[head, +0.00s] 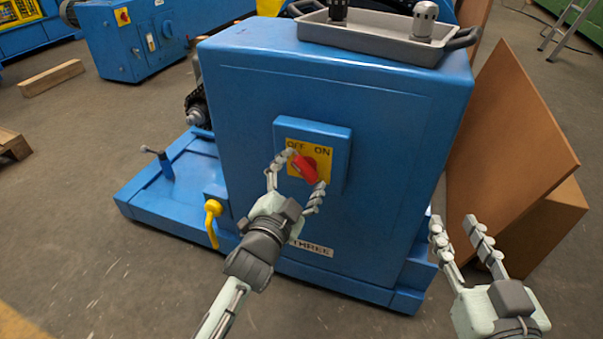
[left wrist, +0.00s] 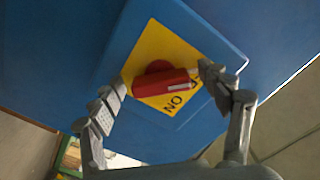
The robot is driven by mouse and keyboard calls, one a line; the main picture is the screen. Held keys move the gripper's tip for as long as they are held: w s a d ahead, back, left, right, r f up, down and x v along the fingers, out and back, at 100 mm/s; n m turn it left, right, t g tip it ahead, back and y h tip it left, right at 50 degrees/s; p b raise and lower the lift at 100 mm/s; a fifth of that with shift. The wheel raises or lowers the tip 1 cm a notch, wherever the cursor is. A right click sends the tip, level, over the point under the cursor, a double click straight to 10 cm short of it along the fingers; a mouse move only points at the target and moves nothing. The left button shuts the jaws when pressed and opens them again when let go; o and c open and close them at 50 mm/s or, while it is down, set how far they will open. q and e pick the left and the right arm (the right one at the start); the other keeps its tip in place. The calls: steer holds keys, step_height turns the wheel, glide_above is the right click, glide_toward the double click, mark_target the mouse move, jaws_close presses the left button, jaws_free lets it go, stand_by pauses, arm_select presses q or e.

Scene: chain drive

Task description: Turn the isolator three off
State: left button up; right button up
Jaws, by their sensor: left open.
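The isolator is a red rotary handle (head: 306,168) on a yellow plate (head: 293,167) marked OFF at left and ON at right, on a blue box on the machine's face. The handle slants, with its upper-left end by the OFF lettering. In the left wrist view the handle (left wrist: 158,83) has a white line at its right end. My left gripper (head: 303,169) is open, its fingers on either side of the handle. One fingertip is at the white-lined end; contact is hard to tell. The label THREE (head: 312,247) is below. My right gripper (head: 454,219) is open and empty.
The blue cabinet (head: 390,150) carries a grey tray (head: 365,46) with dark and metal parts on top. A yellow hooked lever (head: 212,222) stands left of my left gripper. Brown boards (head: 510,140) lean at right. The floor at left is mostly clear.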

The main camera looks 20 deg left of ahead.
arm_select(q)
steer(key=shift+s, duration=0.1)
steer(key=s, duration=1.2)
steer(key=shift+a, duration=0.2)
